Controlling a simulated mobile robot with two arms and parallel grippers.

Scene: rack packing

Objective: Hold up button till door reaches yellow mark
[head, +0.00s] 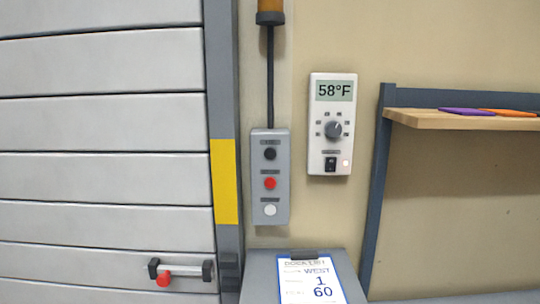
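A grey button box (270,178) hangs on the beige wall with three buttons in a column: a black one (270,154) on top, a red one (270,183) in the middle and a white one (270,210) at the bottom. Their labels are too small to read. The white slatted door (100,125) fills the left side and runs past the bottom of the picture, so its lower edge is hidden. The yellow mark (225,181) is on the grey door frame at the door's right. Neither of my grippers shows.
A door handle with a red knob (164,279) is low on the door. A white thermostat (332,124) reads 58°F. A clipboard (309,280) lies on a grey surface below the box. A wooden shelf (440,119) is at right. The space before the buttons is clear.

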